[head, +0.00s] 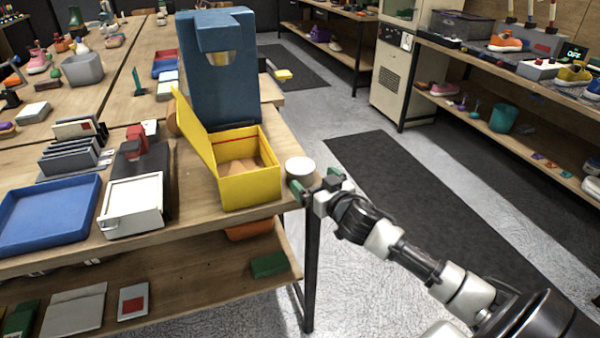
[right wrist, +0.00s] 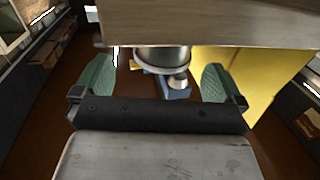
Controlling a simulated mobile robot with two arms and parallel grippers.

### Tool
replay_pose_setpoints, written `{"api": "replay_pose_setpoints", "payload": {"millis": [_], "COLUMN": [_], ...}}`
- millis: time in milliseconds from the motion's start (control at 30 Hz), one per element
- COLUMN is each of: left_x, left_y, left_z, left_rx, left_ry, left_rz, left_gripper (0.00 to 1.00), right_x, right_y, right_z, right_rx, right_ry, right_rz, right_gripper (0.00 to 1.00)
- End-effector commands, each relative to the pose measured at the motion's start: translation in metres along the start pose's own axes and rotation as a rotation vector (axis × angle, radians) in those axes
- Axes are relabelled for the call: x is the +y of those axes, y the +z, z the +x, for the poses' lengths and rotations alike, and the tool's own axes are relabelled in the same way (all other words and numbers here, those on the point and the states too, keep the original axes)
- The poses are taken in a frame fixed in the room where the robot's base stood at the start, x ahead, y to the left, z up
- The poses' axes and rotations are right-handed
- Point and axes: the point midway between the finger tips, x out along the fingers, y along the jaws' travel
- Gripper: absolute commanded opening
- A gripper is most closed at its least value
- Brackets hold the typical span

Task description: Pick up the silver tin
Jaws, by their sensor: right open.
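The silver tin (head: 300,168) is a small round can with a pale top. It stands at the right corner of the wooden table (head: 283,135), just right of the yellow box (head: 250,190). My right gripper (head: 316,184) is at the table corner, close to the tin's near right side. In the right wrist view the tin (right wrist: 162,57) shows between the two green fingers of the open gripper (right wrist: 157,80), with a gap on each side. Whether it is fully between the fingertips I cannot tell. My left gripper is not in view.
A tall blue machine (head: 220,80) stands behind the open yellow box. A blue tray (head: 48,213) and a white box (head: 132,205) are on the table to the left. A lower shelf (head: 200,262) runs under the table. The floor to the right is clear, with a dark mat (head: 400,180).

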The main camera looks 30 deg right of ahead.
Motion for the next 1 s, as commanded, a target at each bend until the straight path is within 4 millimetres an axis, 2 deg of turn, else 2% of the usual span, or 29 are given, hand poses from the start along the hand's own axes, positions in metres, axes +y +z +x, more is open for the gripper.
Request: {"api": "replay_pose_setpoints", "payload": {"millis": [167, 500, 833, 867, 1000], "left_x": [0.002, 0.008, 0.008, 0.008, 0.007], "left_y": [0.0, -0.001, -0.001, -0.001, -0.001], "left_z": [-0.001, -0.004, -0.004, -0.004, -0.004], "left_rx": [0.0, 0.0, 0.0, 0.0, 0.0], "left_ry": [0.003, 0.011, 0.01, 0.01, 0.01], "left_rz": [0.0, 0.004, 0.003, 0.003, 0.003], "left_gripper": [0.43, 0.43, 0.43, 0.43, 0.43], "right_x": [-0.001, -0.005, -0.006, -0.006, -0.006], "right_y": [-0.001, -0.003, -0.002, -0.002, -0.002], "right_z": [0.009, 0.049, 0.055, 0.055, 0.055], "right_rx": [0.0, 0.0, -0.001, -0.001, -0.001], "right_ry": [0.0, 0.002, 0.001, 0.001, 0.001], "right_rz": [-0.001, -0.002, -0.001, -0.001, -0.001], "right_gripper": [1.0, 1.0, 1.0, 0.98, 0.77]}}
